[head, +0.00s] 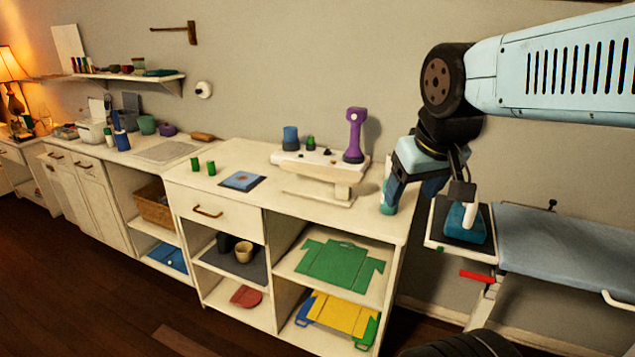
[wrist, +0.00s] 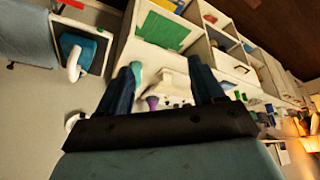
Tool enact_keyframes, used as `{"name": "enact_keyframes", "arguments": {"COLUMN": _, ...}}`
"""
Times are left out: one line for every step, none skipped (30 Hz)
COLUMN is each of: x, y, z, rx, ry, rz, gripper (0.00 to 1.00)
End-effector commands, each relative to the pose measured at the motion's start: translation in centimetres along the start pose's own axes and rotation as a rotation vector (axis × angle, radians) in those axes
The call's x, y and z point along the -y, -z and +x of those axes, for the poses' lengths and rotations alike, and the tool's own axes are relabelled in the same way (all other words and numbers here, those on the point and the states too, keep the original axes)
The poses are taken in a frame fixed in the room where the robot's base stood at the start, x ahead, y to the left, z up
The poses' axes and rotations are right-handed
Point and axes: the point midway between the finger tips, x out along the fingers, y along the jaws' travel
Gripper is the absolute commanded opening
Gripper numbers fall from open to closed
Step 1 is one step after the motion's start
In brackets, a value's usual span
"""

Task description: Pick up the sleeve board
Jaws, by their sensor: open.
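The white sleeve board (head: 318,166), a narrow padded-looking top over a lower base, stands on the white counter. A blue container, small green and dark items and a tall purple object (head: 354,135) stand on or against its top; I cannot tell exactly which. My gripper (head: 412,190) is open and empty, to the right of the sleeve board and apart from it, fingers pointing down. In the wrist view the sleeve board (wrist: 174,80) shows between and beyond the two fingers, partly hidden by the gripper body. A teal bottle (head: 389,198) stands close behind the left finger.
The white counter (head: 300,225) has free room in front of the sleeve board, beside a blue square (head: 242,181) and two green cylinders. At right is an ironing board (head: 570,240) with a teal iron (head: 464,226) on its end rest. Open shelves lie below the counter.

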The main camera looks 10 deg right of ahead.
Motion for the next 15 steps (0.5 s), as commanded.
{"name": "enact_keyframes", "arguments": {"x": -0.4, "y": 0.1, "z": 0.8, "rx": 0.04, "ry": -0.025, "rz": -0.034, "gripper": 0.72}}
{"name": "enact_keyframes", "arguments": {"x": -0.7, "y": 0.2, "z": 1.3, "rx": 0.065, "ry": -0.045, "rz": -0.059, "gripper": 0.75}}
{"name": "enact_keyframes", "arguments": {"x": -1.2, "y": 0.3, "z": 1.9, "rx": 0.101, "ry": -0.073, "rz": -0.095, "gripper": 0.79}}
{"name": "enact_keyframes", "arguments": {"x": -1.6, "y": 0.4, "z": 2.5, "rx": 0.13, "ry": -0.096, "rz": -0.124, "gripper": 0.82}}
{"name": "enact_keyframes", "arguments": {"x": -2.0, "y": 0.5, "z": 3.0, "rx": 0.16, "ry": -0.119, "rz": -0.154, "gripper": 0.83}}
{"name": "enact_keyframes", "arguments": {"x": -2.6, "y": 0.7, "z": 3.6, "rx": 0.197, "ry": -0.152, "rz": -0.196, "gripper": 0.83}}
{"name": "enact_keyframes", "arguments": {"x": -3.1, "y": 0.8, "z": 4.1, "rx": 0.226, "ry": -0.175, "rz": -0.226, "gripper": 0.83}}
{"name": "enact_keyframes", "arguments": {"x": -3.5, "y": 1.0, "z": 4.6, "rx": 0.254, "ry": -0.199, "rz": -0.257, "gripper": 0.83}}
{"name": "enact_keyframes", "arguments": {"x": -4.0, "y": 1.2, "z": 5.2, "rx": 0.289, "ry": -0.23, "rz": -0.3, "gripper": 0.83}}
{"name": "enact_keyframes", "arguments": {"x": -4.4, "y": 1.4, "z": 5.7, "rx": 0.315, "ry": -0.253, "rz": -0.333, "gripper": 0.83}}
{"name": "enact_keyframes", "arguments": {"x": -4.8, "y": 1.7, "z": 6.1, "rx": 0.342, "ry": -0.277, "rz": -0.365, "gripper": 0.83}}
{"name": "enact_keyframes", "arguments": {"x": -5.3, "y": 2.0, "z": 6.7, "rx": 0.376, "ry": -0.307, "rz": -0.409, "gripper": 0.83}}
{"name": "enact_keyframes", "arguments": {"x": -5.7, "y": 2.3, "z": 7.1, "rx": 0.401, "ry": -0.33, "rz": -0.442, "gripper": 0.83}}
{"name": "enact_keyframes", "arguments": {"x": -6.0, "y": 2.6, "z": 7.5, "rx": 0.425, "ry": -0.354, "rz": -0.476, "gripper": 0.83}}
{"name": "enact_keyframes", "arguments": {"x": -6.5, "y": 3.0, "z": 8.1, "rx": 0.458, "ry": -0.385, "rz": -0.522, "gripper": 0.83}}
